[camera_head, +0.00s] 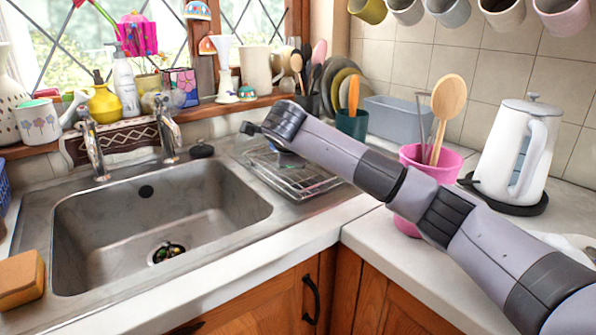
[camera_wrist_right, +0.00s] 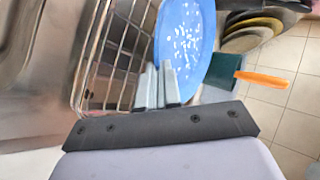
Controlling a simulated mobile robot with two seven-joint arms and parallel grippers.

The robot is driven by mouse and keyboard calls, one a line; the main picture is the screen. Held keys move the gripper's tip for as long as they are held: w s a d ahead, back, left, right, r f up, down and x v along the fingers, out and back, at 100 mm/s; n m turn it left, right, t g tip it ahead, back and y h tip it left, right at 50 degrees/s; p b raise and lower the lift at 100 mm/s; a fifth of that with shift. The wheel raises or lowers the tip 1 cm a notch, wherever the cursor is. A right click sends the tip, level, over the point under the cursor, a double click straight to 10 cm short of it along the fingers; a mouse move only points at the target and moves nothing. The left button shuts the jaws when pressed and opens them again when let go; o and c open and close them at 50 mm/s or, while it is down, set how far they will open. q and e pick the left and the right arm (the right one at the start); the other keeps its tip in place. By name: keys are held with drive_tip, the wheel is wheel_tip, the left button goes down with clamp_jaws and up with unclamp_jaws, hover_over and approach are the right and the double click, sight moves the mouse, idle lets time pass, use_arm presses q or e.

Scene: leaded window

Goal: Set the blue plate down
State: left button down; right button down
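The blue plate (camera_wrist_right: 188,38), with white specks, shows in the right wrist view, standing steeply on edge beside the wire dish rack (camera_wrist_right: 112,50). My right gripper (camera_wrist_right: 160,68) has its two grey fingers close together at the plate's near left rim, and appears shut on it. In the head view my right arm reaches in from the right, and its wrist hides most of the gripper and the plate above the dish rack (camera_head: 300,182). I cannot tell whether the plate touches the rack. My left gripper is not in view.
The steel sink (camera_head: 160,215) lies left of the rack. A green pot (camera_head: 352,124) with an orange-handled utensil and a row of dark plates (camera_head: 338,82) stand behind. A pink pot (camera_head: 432,160) and white kettle (camera_head: 517,150) are to the right.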

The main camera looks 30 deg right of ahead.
drive_tip(key=shift+f, duration=2)
drive_tip(key=shift+f, duration=0.2)
drive_tip(key=c, duration=1.6)
unclamp_jaws()
drive_tip(key=shift+r, duration=0.1)
drive_tip(key=shift+s+r, duration=0.1)
drive_tip(key=v, duration=1.2)
